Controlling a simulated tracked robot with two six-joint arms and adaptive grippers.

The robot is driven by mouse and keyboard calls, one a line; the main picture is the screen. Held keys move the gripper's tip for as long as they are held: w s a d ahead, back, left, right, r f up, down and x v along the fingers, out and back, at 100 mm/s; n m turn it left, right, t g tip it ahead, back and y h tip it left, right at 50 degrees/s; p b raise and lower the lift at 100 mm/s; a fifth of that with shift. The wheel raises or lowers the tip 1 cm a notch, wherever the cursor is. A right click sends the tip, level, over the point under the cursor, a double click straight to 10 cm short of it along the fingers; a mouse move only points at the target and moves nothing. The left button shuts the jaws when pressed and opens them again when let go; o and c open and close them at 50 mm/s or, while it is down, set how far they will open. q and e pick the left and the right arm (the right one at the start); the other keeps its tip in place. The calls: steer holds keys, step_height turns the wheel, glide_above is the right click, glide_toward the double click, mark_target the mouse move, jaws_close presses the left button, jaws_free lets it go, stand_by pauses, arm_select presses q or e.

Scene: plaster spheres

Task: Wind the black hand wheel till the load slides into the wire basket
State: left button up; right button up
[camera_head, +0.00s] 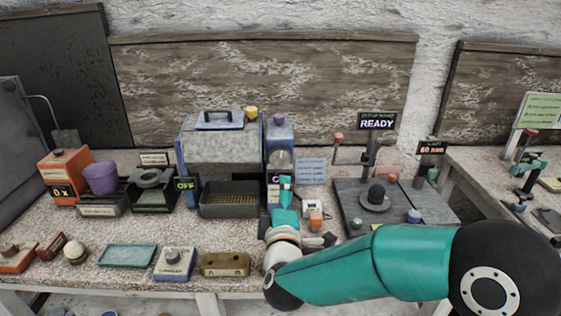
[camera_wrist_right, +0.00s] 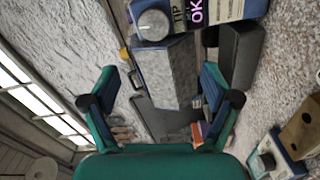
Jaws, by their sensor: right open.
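A blue and grey machine (camera_head: 222,150) with a top handle stands at the back centre. A dark, open tray (camera_head: 203,212) with a grid-like floor sits in front of it and may be the wire basket; it also shows in the right wrist view (camera_wrist_right: 240,58). I cannot make out a black hand wheel or the load for sure. A blue unit (camera_head: 280,133) with a pale round dial (camera_wrist_right: 152,25) stands right of the machine. My right gripper (camera_head: 286,183) is in front of this unit, and its fingers (camera_wrist_right: 160,90) are spread with nothing between them. My left gripper is out of view.
A grey plate with a black knob (camera_head: 376,191) and posts lies to the right, behind my right arm. An orange box (camera_head: 66,170), purple cup (camera_head: 100,178) and black scale-like device stand left. Along the front are a teal tray (camera_head: 127,255), a dial box (camera_head: 174,265) and a brass block (camera_head: 225,265).

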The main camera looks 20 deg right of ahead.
mark_target(280, 161)
steer(key=p+x, duration=0.1)
steer(key=x, duration=0.4)
steer(key=p+x, duration=0.1)
steer(key=x, duration=0.5)
steer(key=r+p+x, duration=0.1)
steer(key=x, duration=0.5)
steer(key=shift+s+d+p, duration=0.1)
steer(key=shift+d+p, duration=0.05)
steer(key=shift+p, duration=0.2)
steer(key=c, duration=1.2)
steer(key=shift+o, duration=0.2)
steer(key=shift+f, duration=0.1)
